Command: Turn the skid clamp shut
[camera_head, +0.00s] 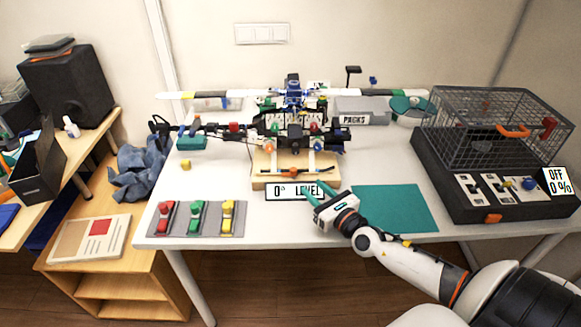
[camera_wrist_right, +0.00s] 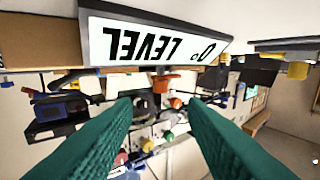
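A drone (camera_head: 292,100) with a blue top and white-tipped arms stands on a wooden block (camera_head: 258,181) at the middle of the table. A small orange part (camera_head: 268,171), which may be the skid clamp, sits on the block's front; I cannot tell how it is turned. A "0° LEVEL" sign (camera_head: 290,192) is at the block's front and looms upside down in the right wrist view (camera_wrist_right: 155,45). My right gripper (camera_head: 315,190) is at the sign's right end, its teal fingers apart and empty in the right wrist view (camera_wrist_right: 158,102). My left gripper is out of view.
A grey mat (camera_head: 180,230) with red, green and yellow switches lies front left. A teal mat (camera_head: 400,210) lies right of the block. A wire cage (camera_head: 490,110) on a dark base with an "OFF 0 %" display (camera_head: 558,181) stands right. A "PACKS" box (camera_head: 362,107) is behind.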

